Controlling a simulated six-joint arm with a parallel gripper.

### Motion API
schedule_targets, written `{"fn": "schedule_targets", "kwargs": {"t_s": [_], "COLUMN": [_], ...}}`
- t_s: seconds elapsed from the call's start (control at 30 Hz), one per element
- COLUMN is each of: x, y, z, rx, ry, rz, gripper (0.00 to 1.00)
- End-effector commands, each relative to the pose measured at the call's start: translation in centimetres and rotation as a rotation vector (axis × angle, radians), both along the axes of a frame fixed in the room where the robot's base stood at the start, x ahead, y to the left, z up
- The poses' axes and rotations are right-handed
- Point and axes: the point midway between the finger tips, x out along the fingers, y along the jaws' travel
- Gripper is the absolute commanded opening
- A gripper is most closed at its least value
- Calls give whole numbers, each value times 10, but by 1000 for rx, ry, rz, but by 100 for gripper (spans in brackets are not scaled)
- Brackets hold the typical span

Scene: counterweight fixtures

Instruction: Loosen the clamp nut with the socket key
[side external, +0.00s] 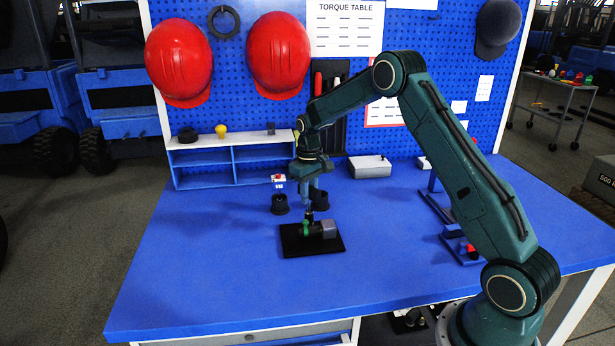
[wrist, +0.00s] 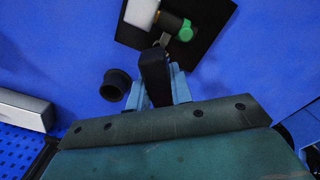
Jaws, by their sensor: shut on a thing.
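The clamp fixture stands on a black base plate (side external: 290,245), which also shows in the wrist view (wrist: 210,50). It has a grey block (side external: 328,229), a dark cylinder and a green part (side external: 305,228), which shows at the other end from the block in the wrist view (wrist: 185,31). My gripper (side external: 311,198) is above the fixture, its blue-grey fingers shut on the black handle of the socket key (wrist: 155,78). The key's thin metal shaft points down to the dark cylinder beside the green part. I cannot tell whether its tip touches, and I cannot make out the clamp nut.
A blue shelf (side external: 205,175) and a grey box (side external: 369,166) are at the back. Blue stands (side external: 450,235) are at right. The table's left and front are clear.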

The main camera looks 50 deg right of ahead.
Motion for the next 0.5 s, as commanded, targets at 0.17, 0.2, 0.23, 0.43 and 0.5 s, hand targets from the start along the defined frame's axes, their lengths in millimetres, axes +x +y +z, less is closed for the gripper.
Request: {"fn": "schedule_targets", "kwargs": {"t_s": [0.17, 0.2, 0.23, 0.43, 0.5], "x": [0, 0, 0, 0, 0], "y": [0, 0, 0, 0, 0], "z": [0, 0, 0, 3, 6], "rx": [0, 0, 0, 0, -1], "ry": [-1, -1, -1, -2, -2], "rz": [75, 75, 75, 73, 72], "gripper": [0, 0, 0, 0, 0]}}
